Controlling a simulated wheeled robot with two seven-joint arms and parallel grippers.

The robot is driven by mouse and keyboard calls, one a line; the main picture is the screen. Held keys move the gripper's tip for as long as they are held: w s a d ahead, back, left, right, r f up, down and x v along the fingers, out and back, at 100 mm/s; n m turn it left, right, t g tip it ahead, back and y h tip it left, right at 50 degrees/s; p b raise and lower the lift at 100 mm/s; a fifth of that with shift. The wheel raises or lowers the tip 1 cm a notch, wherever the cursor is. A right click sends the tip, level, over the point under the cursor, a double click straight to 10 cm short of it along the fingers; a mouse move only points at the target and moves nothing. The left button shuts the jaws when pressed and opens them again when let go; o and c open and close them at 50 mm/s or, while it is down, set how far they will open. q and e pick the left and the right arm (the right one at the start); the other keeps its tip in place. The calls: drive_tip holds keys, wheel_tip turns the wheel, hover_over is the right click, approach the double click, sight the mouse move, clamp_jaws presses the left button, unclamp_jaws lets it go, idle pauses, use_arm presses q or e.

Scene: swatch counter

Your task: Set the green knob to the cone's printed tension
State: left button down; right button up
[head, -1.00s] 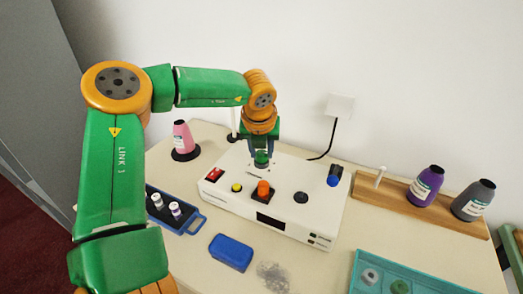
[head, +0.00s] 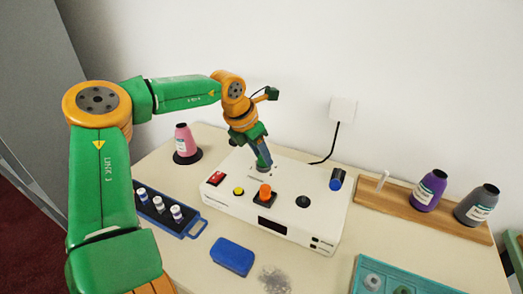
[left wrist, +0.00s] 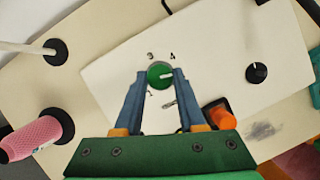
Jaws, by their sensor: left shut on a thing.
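The green knob (left wrist: 160,77) stands on top of the white box (head: 335,215). Its white pointer mark faces right in the left wrist view, below the printed 4; a 3 and a 1 are also printed around it. My left gripper (left wrist: 160,73) is shut on the knob, one blue finger on each side. My right gripper is not seen.
The box also bears an orange knob (head: 265,192), a yellow button (head: 239,191), a red switch (head: 217,178), a black knob (head: 303,202) and a blue-tipped part (head: 337,180). A blue case (head: 232,256) lies in front.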

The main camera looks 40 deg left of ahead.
use_arm(q)
drive_tip(key=shift+m+h+p, duration=0.45)
drive_tip(key=shift+m+h, duration=0.05)
drive_tip(key=shift+m, duration=1)
drive_tip(key=c, duration=0.5)
unclamp_jaws()
drive_tip(key=shift+w, duration=0.15)
drive_tip(key=v, duration=0.7)
drive_tip(key=shift+b, duration=0.3)
drive_tip(key=shift+a, duration=0.15)
